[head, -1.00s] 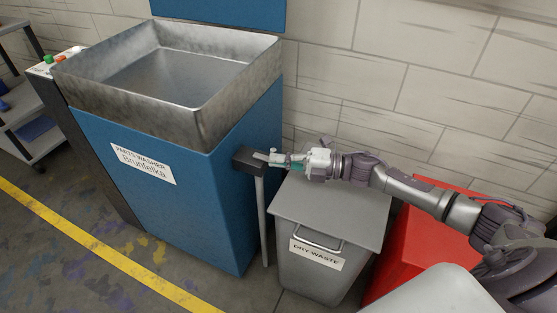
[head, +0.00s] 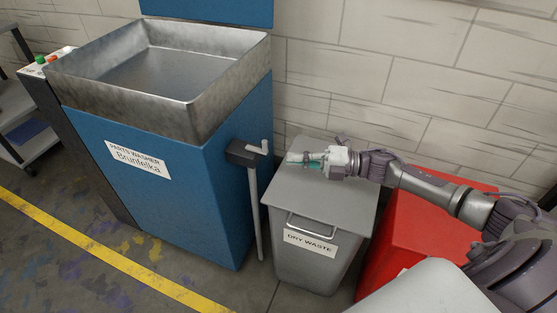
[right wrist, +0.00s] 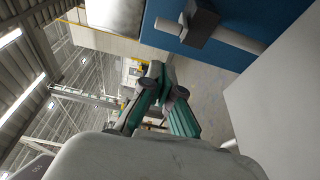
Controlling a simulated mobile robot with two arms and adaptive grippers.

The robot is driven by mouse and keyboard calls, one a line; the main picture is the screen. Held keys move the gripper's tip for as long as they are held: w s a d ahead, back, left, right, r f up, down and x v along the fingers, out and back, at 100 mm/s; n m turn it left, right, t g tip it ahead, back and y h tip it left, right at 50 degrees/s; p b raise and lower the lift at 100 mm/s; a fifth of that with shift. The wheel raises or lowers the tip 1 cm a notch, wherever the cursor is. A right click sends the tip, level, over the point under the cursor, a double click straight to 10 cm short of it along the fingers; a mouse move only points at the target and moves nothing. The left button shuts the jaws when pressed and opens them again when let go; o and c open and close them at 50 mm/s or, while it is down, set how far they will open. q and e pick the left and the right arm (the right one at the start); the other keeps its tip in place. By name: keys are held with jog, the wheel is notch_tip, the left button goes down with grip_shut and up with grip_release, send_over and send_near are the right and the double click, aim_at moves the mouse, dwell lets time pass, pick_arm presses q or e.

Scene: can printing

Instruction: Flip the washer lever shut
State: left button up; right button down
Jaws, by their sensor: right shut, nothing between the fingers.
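The parts washer (head: 165,185) is a blue cabinet with a grey metal basin on top. At its right side a dark box (head: 241,154) sits on a thin grey post. A small light grey lever (head: 264,146) is on this box, with its short end pointing up. My right gripper (head: 291,158) is shut and empty, to the right of the lever and apart from it, above the waste bin lid. In the right wrist view its green-padded fingers (right wrist: 167,84) show, with the dark box (right wrist: 199,24) beyond, upper right. My left gripper is not in view.
A grey bin labelled dry waste (head: 315,255) stands just right of the post, below my right gripper. A red container (head: 410,225) is beside it. A block wall (head: 400,70) is close behind. The floor in front is open, with a yellow line (head: 120,262).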

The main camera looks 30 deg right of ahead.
jog(key=shift+v, duration=1.3)
jog(key=shift+w, duration=0.15)
